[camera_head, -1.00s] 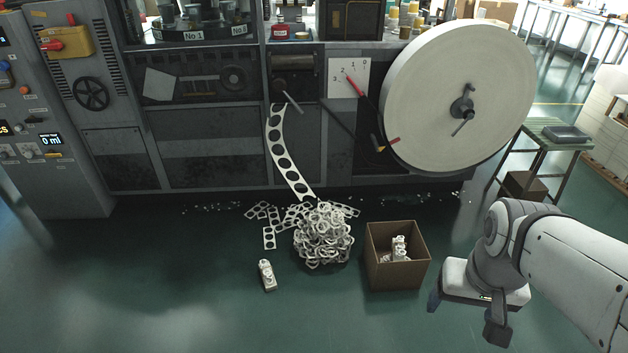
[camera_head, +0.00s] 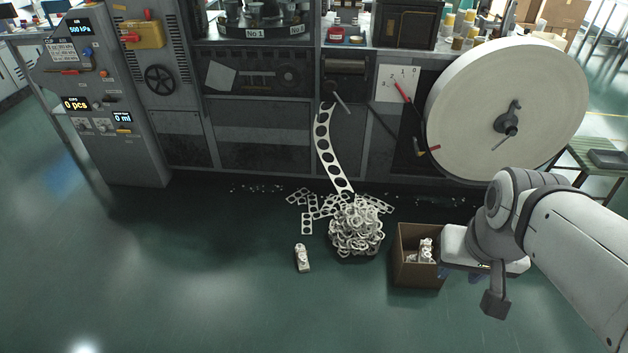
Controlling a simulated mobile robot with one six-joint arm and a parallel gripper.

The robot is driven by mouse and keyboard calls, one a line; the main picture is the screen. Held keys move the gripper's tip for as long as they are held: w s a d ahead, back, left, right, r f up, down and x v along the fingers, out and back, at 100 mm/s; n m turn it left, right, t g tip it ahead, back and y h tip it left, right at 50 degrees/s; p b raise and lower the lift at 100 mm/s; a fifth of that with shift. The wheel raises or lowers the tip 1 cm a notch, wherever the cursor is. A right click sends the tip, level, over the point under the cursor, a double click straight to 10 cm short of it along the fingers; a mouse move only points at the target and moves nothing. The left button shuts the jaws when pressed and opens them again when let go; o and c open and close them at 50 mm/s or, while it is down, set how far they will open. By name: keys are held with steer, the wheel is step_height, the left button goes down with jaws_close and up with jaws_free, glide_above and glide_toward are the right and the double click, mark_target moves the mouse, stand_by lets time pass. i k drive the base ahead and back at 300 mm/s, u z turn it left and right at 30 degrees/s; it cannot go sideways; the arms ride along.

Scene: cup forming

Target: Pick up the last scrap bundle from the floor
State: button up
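One small pale scrap bundle (camera_head: 302,257) lies alone on the green floor, left of the cardboard box and in front of the scrap pile. The open brown box (camera_head: 417,281) holds at least one similar bundle (camera_head: 426,251). My gripper (camera_head: 484,290) is at the right, pointing down, and overlaps the box's right side in the picture. One dark finger shows in front; the other is mostly hidden behind the gripper body. No object shows in it, but its opening is hard to judge.
A heap of pale ring scrap (camera_head: 355,229) sits between the bundle and the machine, with flat punched strips (camera_head: 308,205) beside it. A punched web (camera_head: 330,150) hangs from the machine (camera_head: 262,135). A large white reel (camera_head: 507,110) is at right. The left and front floor is clear.

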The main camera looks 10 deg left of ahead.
mark_target(301, 253)
steer(key=u, duration=2.1)
steer(key=i, duration=1.3)
steer(key=z, duration=1.85)
steer(key=i, duration=1)
